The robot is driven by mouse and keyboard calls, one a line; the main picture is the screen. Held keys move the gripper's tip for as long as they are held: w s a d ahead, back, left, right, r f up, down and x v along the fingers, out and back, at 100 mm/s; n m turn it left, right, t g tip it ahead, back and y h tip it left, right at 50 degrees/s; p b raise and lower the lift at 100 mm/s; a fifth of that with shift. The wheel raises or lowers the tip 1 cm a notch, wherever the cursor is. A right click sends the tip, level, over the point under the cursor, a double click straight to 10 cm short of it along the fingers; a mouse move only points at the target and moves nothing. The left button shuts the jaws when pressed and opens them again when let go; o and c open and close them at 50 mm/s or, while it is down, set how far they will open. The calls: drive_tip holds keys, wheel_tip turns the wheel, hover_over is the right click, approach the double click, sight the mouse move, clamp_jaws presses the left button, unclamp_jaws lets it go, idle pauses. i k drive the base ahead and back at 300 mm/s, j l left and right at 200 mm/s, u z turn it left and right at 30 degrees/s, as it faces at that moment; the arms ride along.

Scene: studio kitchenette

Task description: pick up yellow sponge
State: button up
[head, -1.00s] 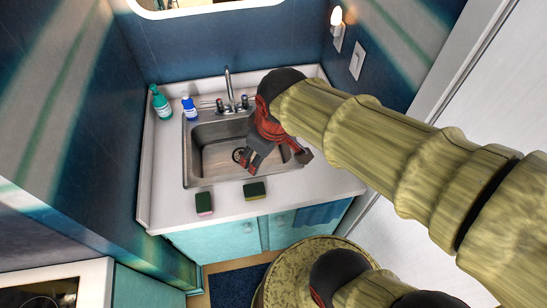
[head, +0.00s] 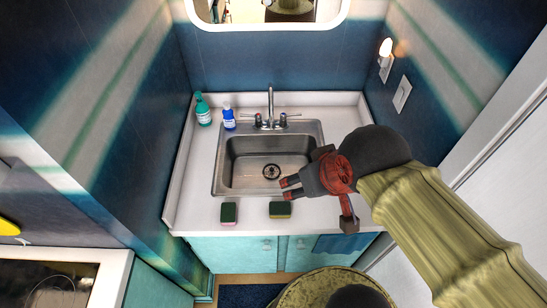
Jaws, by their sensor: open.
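The yellow sponge (head: 280,210) lies on the front strip of the white counter, just in front of the sink. Its top is dark green and a yellowish edge shows along its front. My gripper (head: 286,188) comes in from the right, above the sink's front right part. It is open and empty, with its fingers pointing left, a little behind and above the yellow sponge. A similar sponge (head: 228,213) with a green top and a pinkish front edge lies to the left.
The steel sink (head: 240,180) has a faucet (head: 270,105) behind it. A green bottle (head: 203,112) and a blue bottle (head: 229,119) stand at the back left of the counter. The counter between the two sponges is bare. Walls close in the left, back and right.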

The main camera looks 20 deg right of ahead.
sight(277, 210)
drive_tip(key=i+j, duration=0.1)
drive_tip(key=j, duration=0.35)
drive_tip(key=j+z, duration=0.1)
drive_tip(key=j, duration=0.3)
drive_tip(key=i+j, duration=0.15)
drive_tip(key=j, duration=0.3)
